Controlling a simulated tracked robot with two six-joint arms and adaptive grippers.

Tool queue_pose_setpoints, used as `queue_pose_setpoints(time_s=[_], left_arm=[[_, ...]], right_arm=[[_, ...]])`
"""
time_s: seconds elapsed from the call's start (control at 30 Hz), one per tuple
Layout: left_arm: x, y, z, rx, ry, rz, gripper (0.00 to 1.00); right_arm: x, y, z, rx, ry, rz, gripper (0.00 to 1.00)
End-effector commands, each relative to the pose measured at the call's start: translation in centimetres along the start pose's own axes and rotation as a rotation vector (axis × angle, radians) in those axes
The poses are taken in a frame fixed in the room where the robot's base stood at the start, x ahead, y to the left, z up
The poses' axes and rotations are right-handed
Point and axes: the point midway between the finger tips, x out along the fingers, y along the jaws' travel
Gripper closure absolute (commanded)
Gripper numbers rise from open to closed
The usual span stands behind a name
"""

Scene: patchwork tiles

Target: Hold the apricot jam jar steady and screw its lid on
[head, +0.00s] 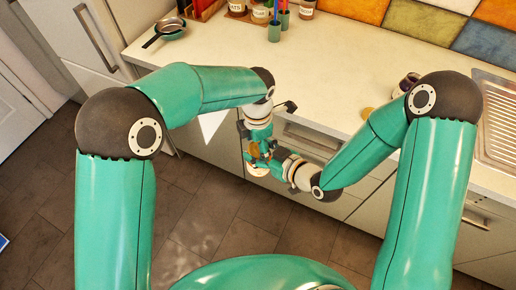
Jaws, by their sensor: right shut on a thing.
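My two grippers meet in front of the counter, over the floor and cabinet fronts. My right gripper (268,161) comes in from the right and is shut on a small amber thing (255,150), which looks like the apricot jam jar. Most of it is hidden by the fingers. My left gripper (253,144) points down from above, right at the top of the jar. Its fingers are too small and overlapped to tell whether they are open or shut. I cannot make out the lid for sure. A yellow-orange round thing (367,113) lies on the counter, partly hidden by my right arm.
The pale counter (310,75) is mostly clear in the middle. A dark jar (406,83) stands near my right elbow. A pan (165,31) sits at the back left. Several labelled jars (258,11) and coloured cups (275,30) stand at the back. A sink drainer (497,125) is at the right.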

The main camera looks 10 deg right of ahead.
Motion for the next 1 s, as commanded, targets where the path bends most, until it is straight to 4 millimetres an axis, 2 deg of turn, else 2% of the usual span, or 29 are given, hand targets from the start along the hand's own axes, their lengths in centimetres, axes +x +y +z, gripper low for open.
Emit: queue_pose_setpoints(time_s=[0.33,0.7,1.0], left_arm=[[-0.2,-0.2,0.1,-0.002,-0.003,-0.002,0.14],[-4.2,-0.2,0.2,-0.003,-0.004,-0.002,0.14],[-4.6,-0.2,0.2,-0.003,-0.004,-0.002,0.14]], right_arm=[[0.1,0.1,-0.2,-0.001,0.006,0.002,1.0],[0.1,0.1,-0.2,-0.001,0.006,0.003,1.0],[0.1,0.1,-0.2,-0.001,0.005,0.001,1.0]])
